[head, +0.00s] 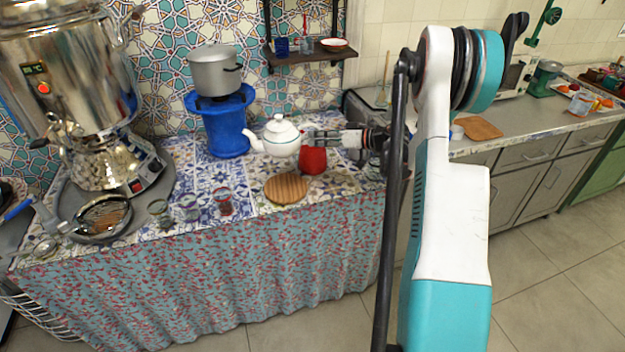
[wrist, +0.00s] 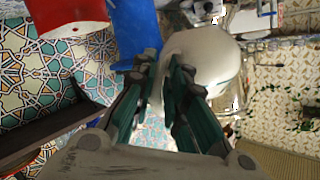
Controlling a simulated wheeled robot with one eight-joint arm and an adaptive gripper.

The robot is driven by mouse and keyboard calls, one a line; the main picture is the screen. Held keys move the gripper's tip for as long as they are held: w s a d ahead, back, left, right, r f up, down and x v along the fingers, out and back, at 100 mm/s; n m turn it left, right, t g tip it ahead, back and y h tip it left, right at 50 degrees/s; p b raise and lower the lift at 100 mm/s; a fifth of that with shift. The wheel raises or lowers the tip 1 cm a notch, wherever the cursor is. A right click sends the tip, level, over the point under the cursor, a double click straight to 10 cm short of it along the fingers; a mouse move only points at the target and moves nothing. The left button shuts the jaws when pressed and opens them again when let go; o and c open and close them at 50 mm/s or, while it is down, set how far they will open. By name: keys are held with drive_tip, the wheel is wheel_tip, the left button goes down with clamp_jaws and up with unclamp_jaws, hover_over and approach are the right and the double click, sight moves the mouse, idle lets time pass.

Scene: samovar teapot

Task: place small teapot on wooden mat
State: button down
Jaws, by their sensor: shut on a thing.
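The small white teapot (head: 279,138), with a dark rim line at its lid, is held in the air behind the wooden mat in the head view. Its spout points left. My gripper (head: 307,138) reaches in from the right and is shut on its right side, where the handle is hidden. In the wrist view the teapot's white body (wrist: 203,58) lies just beyond my gripper's fingers (wrist: 165,75). The round wooden mat (head: 286,189) lies bare on the tiled table, below and slightly right of the teapot.
A red pot (head: 313,160) stands right below my gripper. A blue stove with a grey pot (head: 213,70) stands behind left. Several small glasses (head: 191,208) stand left of the mat. A large samovar (head: 85,100) fills the far left. A shelf (head: 309,55) hangs above.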

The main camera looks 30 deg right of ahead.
wheel_tip(320, 180, down, 14)
drive_tip(key=b, duration=0.4)
drive_tip(key=shift+f+b, duration=0.2)
drive_tip(key=shift+b, duration=0.15)
drive_tip(key=shift+f, duration=0.1)
drive_tip(key=c, duration=1.6)
unclamp_jaws()
drive_tip(key=shift+s+d+r, duration=0.15)
drive_tip(key=shift+s+r, duration=0.05)
drive_tip(key=shift+s, duration=0.05)
drive_tip(key=p+v, duration=0.4)
drive_tip(key=v, duration=0.7)
drive_tip(key=shift+s+d, duration=0.1)
drive_tip(key=shift+s, duration=0.05)
